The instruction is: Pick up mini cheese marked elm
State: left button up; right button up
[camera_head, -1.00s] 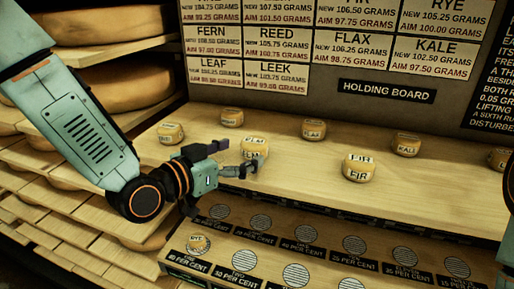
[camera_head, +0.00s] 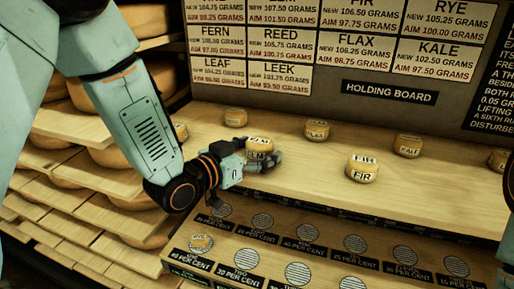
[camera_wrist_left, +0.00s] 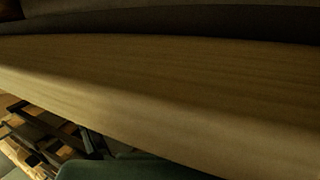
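The mini cheese marked elm (camera_head: 258,144) is a small yellow wheel with white labels, standing on the wooden shelf (camera_head: 310,180) in the head view. My left gripper (camera_head: 265,162) is low at its near side, with grey fingers in front of its lower part. The fingers overlap the cheese in the picture; whether they grip it or only stand beside it is unclear. The left wrist view shows a wooden board edge (camera_wrist_left: 170,85) and no cheese. My right gripper is out of view.
The fir cheese (camera_head: 362,170) stands to the right, with flax (camera_head: 316,130) and kale (camera_head: 407,146) farther back. Another cheese (camera_head: 235,117) is behind elm, and one (camera_head: 181,131) is partly hidden by my left arm. A lower labelled board (camera_head: 215,270) runs along the front.

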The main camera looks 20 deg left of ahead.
pick_arm(q)
jog(key=shift+s+d+r, duration=0.1)
jog(key=shift+d, duration=0.05)
jog(key=c, duration=0.3)
jog(key=shift+w+d, duration=0.2)
jog(key=shift+w, duration=0.15)
jog(key=c, duration=0.4)
jog(key=shift+s+a, duration=0.2)
jog(key=shift+s, duration=0.05)
jog(key=c, duration=0.5)
